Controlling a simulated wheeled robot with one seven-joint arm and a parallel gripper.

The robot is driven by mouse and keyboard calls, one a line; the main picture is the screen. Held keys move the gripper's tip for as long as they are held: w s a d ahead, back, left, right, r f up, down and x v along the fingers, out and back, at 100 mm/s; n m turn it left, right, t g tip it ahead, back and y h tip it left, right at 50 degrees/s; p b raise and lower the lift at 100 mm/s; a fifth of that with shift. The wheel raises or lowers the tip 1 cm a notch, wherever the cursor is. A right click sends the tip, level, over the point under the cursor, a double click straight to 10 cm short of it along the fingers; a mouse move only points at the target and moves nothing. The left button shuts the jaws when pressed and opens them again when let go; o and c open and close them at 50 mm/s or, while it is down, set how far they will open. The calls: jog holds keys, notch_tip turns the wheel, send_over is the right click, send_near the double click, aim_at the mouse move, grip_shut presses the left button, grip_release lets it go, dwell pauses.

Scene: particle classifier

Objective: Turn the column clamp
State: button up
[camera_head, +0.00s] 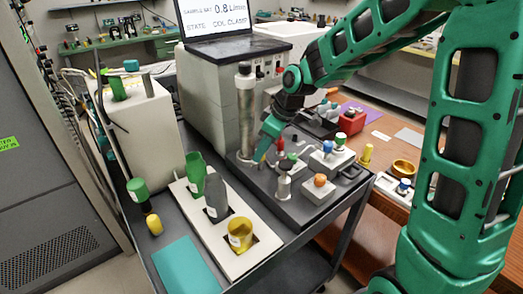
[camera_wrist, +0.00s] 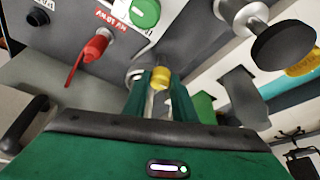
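The silver column (camera_head: 245,110) stands upright on the dark instrument deck, with a black cap on top. My gripper (camera_head: 262,153) points down beside the column's foot, on its right side. In the wrist view, a small yellow knob (camera_wrist: 160,78), which appears to be the column clamp, sits between the two green fingertips of my gripper (camera_wrist: 159,82). The narrow gap between the fingers matches the knob's width, and they look shut on it. The contact faces are hidden. In the head view my gripper largely covers the knob.
A red lever (camera_wrist: 90,48) and a green round knob (camera_wrist: 145,12) are close by. A white tray (camera_head: 180,188) with green, grey and yellow cups lies at the front left. Valves with blue (camera_head: 327,146) and orange (camera_head: 320,180) knobs stand to the right. A monitor (camera_head: 217,20) is behind.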

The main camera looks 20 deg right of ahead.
jog(key=shift+m, duration=0.3)
jog(key=m+t+h, duration=0.1)
jog(key=m, duration=0.3)
jog(key=shift+a, duration=0.1)
jog(key=m+h, duration=0.1)
jog(key=m, duration=0.1)
jog(key=m+h, duration=0.1)
jog(key=m, duration=0.1)
jog(key=shift+a+m+t, duration=0.2)
jog(key=shift+m+t, duration=0.2)
jog(key=m+h, duration=0.1)
jog(key=m, duration=0.3)
jog(key=shift+a+m+h, duration=0.15)
jog(key=shift+m+h, duration=0.15)
jog(key=shift+h, duration=0.1)
jog(key=shift+a+m+g+h, duration=0.1)
jog(key=shift+m+g+h, duration=0.5)
jog(key=shift+m, duration=1.3)
jog(key=o, duration=1)
jog(key=shift+o, duration=0.2)
